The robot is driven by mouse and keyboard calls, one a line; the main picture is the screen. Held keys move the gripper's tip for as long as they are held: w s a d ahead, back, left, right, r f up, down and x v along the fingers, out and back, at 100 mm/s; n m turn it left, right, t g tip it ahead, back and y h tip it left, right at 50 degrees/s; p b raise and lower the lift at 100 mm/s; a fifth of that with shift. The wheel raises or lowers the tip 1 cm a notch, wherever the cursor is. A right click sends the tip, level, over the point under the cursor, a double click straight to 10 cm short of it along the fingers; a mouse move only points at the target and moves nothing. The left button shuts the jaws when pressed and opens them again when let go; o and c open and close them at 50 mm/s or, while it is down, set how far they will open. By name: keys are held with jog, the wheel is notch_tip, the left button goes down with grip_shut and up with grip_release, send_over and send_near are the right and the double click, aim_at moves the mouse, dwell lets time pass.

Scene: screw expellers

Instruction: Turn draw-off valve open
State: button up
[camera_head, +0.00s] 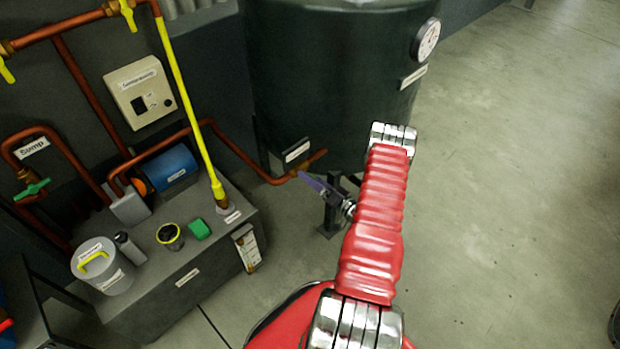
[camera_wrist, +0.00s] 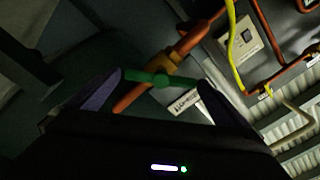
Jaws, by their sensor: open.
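The draw-off valve shows in the wrist view as a green bar handle (camera_wrist: 150,77) on a copper pipe (camera_wrist: 195,38), with an orange-brown fitting beside it. The handle lies across the pipe at an angle. My gripper (camera_wrist: 162,78) is open, with one purple finger near each end of the handle; whether either finger touches it I cannot tell. In the head view my gripper (camera_head: 322,186) is low beside the dark green tank (camera_head: 330,80), close to the copper pipe end (camera_head: 313,160). The green handle is not visible there.
A label plate (camera_head: 297,151) sits on the tank above the pipe. A grey bench (camera_head: 185,282) with a blue motor (camera_head: 178,168) is at left. Another green valve (camera_head: 32,189) is by the Sump sign. Floor at right is clear.

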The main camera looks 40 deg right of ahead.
jog(key=shift+w, duration=0.9)
jog(key=c, duration=0.9)
